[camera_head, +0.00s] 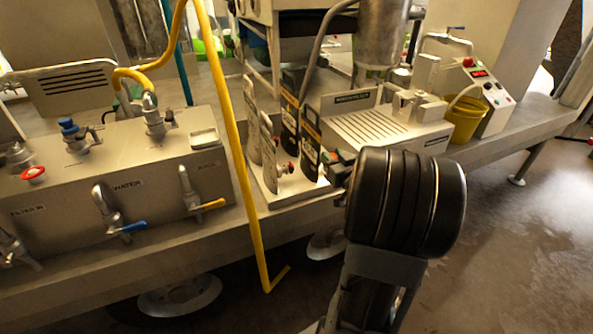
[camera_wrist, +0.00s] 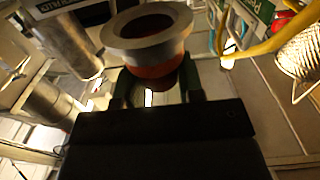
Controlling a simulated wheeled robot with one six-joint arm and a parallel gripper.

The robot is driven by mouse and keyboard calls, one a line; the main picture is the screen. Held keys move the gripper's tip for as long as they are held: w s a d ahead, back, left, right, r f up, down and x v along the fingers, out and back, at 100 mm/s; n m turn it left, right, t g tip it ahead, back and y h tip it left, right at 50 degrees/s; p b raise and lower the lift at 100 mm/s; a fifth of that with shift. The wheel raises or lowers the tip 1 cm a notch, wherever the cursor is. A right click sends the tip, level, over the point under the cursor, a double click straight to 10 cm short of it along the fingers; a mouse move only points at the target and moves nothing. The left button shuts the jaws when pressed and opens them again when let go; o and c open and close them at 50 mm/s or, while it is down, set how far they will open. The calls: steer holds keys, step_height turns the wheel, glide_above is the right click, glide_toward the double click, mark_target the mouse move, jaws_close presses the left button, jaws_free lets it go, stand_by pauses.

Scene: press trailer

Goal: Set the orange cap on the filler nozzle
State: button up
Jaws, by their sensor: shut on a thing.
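The orange cap (camera_wrist: 150,68) shows in the wrist view as a round hollow piece, with a wide grey rim around a dark opening and an orange band below. My gripper (camera_wrist: 156,84) is shut on it, with one dark green finger at each side of the orange band. In the head view my arm's black joint hides much of the work area; a small part of my gripper (camera_head: 341,160) shows at its left. I cannot clearly pick out the filler nozzle in either view.
A bench carries a steel tap box (camera_head: 115,165) at left, a tray with dark upright plates (camera_head: 312,140), a grilled machine (camera_head: 372,126) and a yellow bucket (camera_head: 463,120). A yellow hose (camera_head: 232,115) hangs down in front of the bench. Open floor lies at right.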

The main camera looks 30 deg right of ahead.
steer(key=w+a+f, duration=0.1)
steer(key=w+f, duration=0.1)
steer(key=w, duration=0.1)
steer(key=w+a+f+b, duration=0.1)
steer(key=w+f, duration=0.2)
steer(key=w, duration=0.1)
steer(key=w+a+f+b, duration=0.1)
steer(key=w+f, duration=0.2)
steer(key=shift+w, duration=0.4)
steer(key=shift+w+a+f, duration=0.1)
steer(key=shift+w+f, duration=0.25)
steer(key=shift+f, duration=0.1)
steer(key=shift+w+f+b, duration=0.15)
steer(key=shift+f+b, duration=0.3)
steer(key=shift+f, duration=1.2)
steer(key=shift+f, duration=0.2)
steer(key=o, duration=0.7)
steer(key=shift+r, duration=0.1)
